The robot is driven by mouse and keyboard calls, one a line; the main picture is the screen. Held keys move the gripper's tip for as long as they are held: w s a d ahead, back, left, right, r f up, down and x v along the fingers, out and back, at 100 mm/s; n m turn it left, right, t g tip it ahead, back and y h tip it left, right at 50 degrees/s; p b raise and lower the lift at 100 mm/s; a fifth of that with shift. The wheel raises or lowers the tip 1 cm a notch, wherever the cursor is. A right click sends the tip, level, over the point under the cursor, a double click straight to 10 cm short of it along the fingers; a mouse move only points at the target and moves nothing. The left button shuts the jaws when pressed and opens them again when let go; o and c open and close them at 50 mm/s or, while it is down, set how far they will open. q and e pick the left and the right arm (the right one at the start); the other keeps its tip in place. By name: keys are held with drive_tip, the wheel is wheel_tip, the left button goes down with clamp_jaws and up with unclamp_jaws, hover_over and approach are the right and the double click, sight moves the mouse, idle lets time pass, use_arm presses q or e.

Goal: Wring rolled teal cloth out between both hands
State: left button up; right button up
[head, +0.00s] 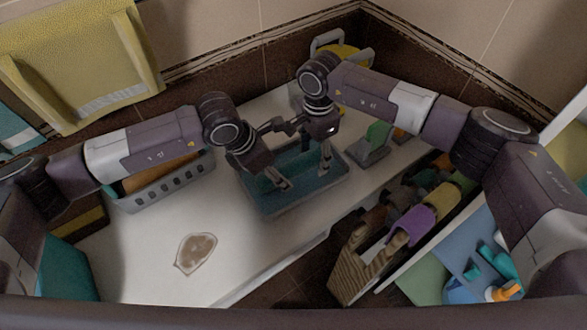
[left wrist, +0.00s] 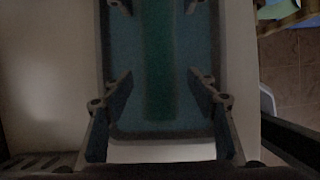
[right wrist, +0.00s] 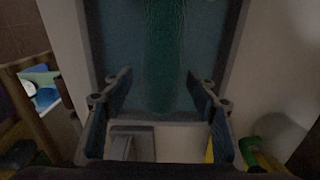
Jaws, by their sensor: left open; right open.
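The rolled teal cloth lies lengthwise in a shallow blue tray (head: 300,200) on the white counter. It shows as a long dark teal roll in the left wrist view (left wrist: 160,60) and in the right wrist view (right wrist: 165,55). My left gripper (head: 279,184) is open above the tray's left part, its fingers on either side of the roll (left wrist: 160,88). My right gripper (head: 325,160) is open above the tray's right part, the roll's end between its fingers in view (right wrist: 160,92). Neither visibly grips the cloth. In the head view my grippers partly hide it.
A grey slotted basket (head: 167,192) stands left of the tray. A brown puddle-like patch (head: 196,252) lies on the counter in front. A wooden crate (head: 352,264) with rolled cloths is at right. A grey item with a green part (head: 378,137) stands right of the tray.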

use_arm(q)
drive_tip(key=p+v, duration=0.3)
drive_tip(key=shift+w+d+r, duration=0.1)
drive_tip(key=shift+w+d, duration=0.05)
drive_tip(key=shift+d, duration=0.05)
use_arm(e)
drive_tip(key=r, duration=0.8)
drive_tip(key=shift+a+r, duration=0.2)
drive_tip(key=shift+a, duration=0.1)
use_arm(q)
drive_tip(key=shift+p, duration=0.3)
use_arm(e)
drive_tip(key=shift+r, duration=0.25)
use_arm(q)
drive_tip(key=shift+r, duration=0.15)
wheel_tip(320, 180, up, 9)
drive_tip(key=p, duration=0.4)
drive_tip(key=shift+d+r, duration=0.15)
drive_tip(key=shift+d, duration=0.05)
use_arm(e)
wheel_tip(320, 180, up, 4)
drive_tip(key=shift+d, duration=0.15)
use_arm(q)
drive_tip(key=shift+w+d+r, duration=0.1)
drive_tip(key=shift+w, duration=0.05)
use_arm(e)
drive_tip(key=shift+d+f, duration=0.1)
